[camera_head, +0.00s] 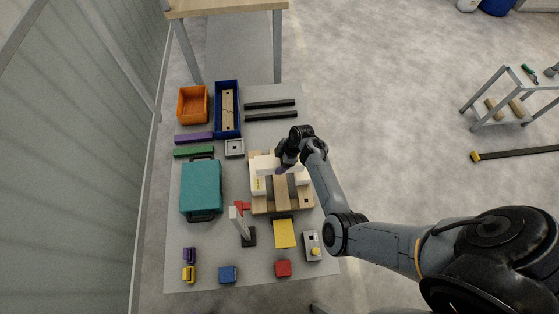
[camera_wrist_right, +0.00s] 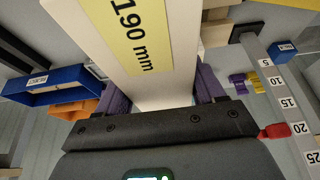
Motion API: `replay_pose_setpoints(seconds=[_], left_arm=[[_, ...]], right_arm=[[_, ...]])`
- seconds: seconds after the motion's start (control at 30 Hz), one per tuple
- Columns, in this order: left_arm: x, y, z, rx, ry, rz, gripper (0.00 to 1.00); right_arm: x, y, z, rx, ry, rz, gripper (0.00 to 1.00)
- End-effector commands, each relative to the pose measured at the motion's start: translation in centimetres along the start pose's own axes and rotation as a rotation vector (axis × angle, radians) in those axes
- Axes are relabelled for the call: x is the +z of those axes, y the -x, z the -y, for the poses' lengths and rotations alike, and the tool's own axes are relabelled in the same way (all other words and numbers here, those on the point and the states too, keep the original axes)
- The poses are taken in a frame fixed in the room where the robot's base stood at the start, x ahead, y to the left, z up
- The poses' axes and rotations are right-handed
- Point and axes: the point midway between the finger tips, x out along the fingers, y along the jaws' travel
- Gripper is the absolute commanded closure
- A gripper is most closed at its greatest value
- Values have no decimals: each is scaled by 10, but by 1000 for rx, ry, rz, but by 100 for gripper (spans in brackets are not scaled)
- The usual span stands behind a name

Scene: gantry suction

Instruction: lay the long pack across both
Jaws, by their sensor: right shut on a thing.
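A white pack with a yellow label reading 190 mm (camera_wrist_right: 185,45) is between the purple fingers of my right gripper (camera_wrist_right: 163,90) in the wrist view. In the head view my right gripper (camera_head: 284,168) is above the light wooden stand (camera_head: 281,206), which has darker strips. White pieces (camera_head: 265,164) show on both sides of the gripper over the stand. A yellow label (camera_head: 258,184) shows on the left one. The gripper and arm hide part of this area, so I cannot tell whether the held pack touches the stand. My left gripper is not in view.
A ruler gauge with a red slider (camera_head: 239,209) stands left of the stand. A teal case (camera_head: 201,187), an orange bin (camera_head: 193,104) and a blue bin (camera_head: 218,126) lie farther left and back. A yellow pad (camera_head: 284,233) and small coloured blocks sit in front.

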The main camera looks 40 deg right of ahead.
Motion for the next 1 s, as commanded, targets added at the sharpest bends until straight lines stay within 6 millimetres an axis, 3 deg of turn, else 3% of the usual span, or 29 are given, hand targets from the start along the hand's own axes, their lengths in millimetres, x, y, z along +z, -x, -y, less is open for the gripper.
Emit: replay_pose_setpoints(seconds=[0.33, 1.0], left_arm=[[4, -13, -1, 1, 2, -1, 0], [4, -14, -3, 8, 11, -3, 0]], right_arm=[[7, -18, -1, 2, 2, -1, 82], [8, -20, -1, 2, 1, -1, 82]])
